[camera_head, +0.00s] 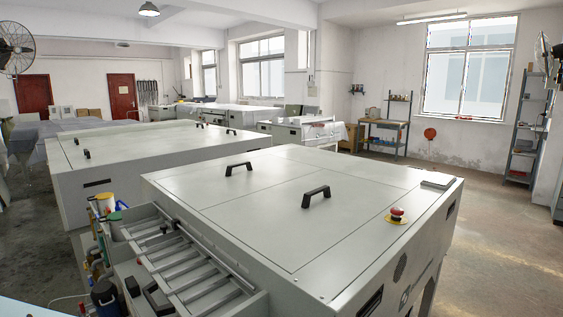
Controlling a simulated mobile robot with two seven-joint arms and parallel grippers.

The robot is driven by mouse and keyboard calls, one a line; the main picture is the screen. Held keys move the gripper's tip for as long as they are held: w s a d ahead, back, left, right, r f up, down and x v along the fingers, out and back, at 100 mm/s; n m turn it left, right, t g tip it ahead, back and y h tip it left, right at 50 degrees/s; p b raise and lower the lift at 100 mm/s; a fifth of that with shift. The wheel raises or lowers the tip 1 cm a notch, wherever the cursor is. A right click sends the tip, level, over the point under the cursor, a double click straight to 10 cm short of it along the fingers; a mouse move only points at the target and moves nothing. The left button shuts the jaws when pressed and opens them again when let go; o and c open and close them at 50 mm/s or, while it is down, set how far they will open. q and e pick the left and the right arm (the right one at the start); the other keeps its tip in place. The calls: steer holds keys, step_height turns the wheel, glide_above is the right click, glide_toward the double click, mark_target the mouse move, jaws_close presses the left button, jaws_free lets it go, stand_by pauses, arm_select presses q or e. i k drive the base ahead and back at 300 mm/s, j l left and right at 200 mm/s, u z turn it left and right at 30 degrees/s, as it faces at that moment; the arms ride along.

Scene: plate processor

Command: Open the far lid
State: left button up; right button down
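A large grey plate processor (372,233) stands in front of me, its top made of flat lid panels. The far lid (212,187) lies flat and closed, with a black handle (239,168) on it. The near lid (270,235) also lies flat and closed, with a black handle (316,197) on it. Neither of my grippers shows in the head view, and nothing touches the handles.
A red emergency button (397,213) on a yellow base sits at the top's right side. An open roller tray (190,268) and bottles (105,203) are at the left. Another grey machine (150,155) stands behind. Open floor (510,235) lies to the right.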

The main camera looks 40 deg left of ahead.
mark_target(202, 189)
steer(key=k+j+z, duration=0.15)
steer(key=z, duration=0.25)
steer(key=k+j+z, duration=0.15)
steer(key=z, duration=0.25)
steer(key=k+z, duration=0.2)
steer(key=z, duration=0.2)
steer(key=k+j+z, duration=0.15)
steer(key=k+z, duration=0.7)
steer(key=k, duration=0.85)
steer(key=k+j+u, duration=0.1)
steer(key=k+u, duration=0.25)
steer(key=k+j+u, duration=0.35)
steer(key=k, duration=0.2)
steer(key=k+j+u, duration=0.25)
steer(key=k+u, duration=0.15)
